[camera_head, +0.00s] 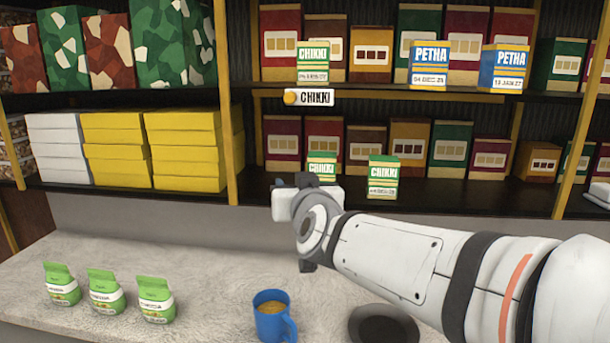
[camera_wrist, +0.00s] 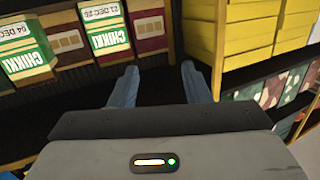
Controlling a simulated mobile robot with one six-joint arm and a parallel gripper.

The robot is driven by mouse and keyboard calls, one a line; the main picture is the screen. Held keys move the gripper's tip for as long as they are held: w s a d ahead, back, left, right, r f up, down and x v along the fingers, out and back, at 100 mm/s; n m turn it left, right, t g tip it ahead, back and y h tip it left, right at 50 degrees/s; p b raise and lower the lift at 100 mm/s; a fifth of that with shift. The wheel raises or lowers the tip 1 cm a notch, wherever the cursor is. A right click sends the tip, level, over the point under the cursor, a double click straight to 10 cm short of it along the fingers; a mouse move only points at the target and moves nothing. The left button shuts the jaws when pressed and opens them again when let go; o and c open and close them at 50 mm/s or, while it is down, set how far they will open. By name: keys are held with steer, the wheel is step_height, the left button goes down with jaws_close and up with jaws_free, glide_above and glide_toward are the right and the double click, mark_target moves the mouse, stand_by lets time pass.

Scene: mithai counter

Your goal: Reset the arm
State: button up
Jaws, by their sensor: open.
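My gripper (camera_head: 300,182) is in front of the lower shelf, its arm reaching in from the right. In the wrist view its two bluish fingers (camera_wrist: 158,80) are spread apart with nothing between them. A green and yellow chikki box (camera_head: 321,168) stands on the lower shelf just beyond the gripper, its lower part hidden. A second chikki box (camera_head: 382,178) stands to its right. The wrist view, upside down, shows two chikki boxes (camera_wrist: 105,30) to the left of the fingers, apart from them.
The upper shelf holds another chikki box (camera_head: 313,62) and two petha boxes (camera_head: 430,65). Yellow boxes (camera_head: 185,150) are stacked at left. On the counter (camera_head: 215,270) are three green pouches (camera_head: 105,292), a blue mug (camera_head: 270,318) and a dark round dish (camera_head: 383,325).

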steer(key=s+d+f+m+g+h, duration=0.1)
steer(key=s+d+f+g+h, duration=0.1)
steer(key=s+d+f+g, duration=0.4)
steer(key=s+d+f+m+g+h, duration=0.1)
steer(key=s+d+f+g+h, duration=0.1)
steer(key=s+d+f+g, duration=0.5)
steer(key=s+d+f, duration=0.4)
steer(key=s+f, duration=0.6)
steer(key=shift+f+g, duration=0.3)
steer(key=shift+f, duration=0.05)
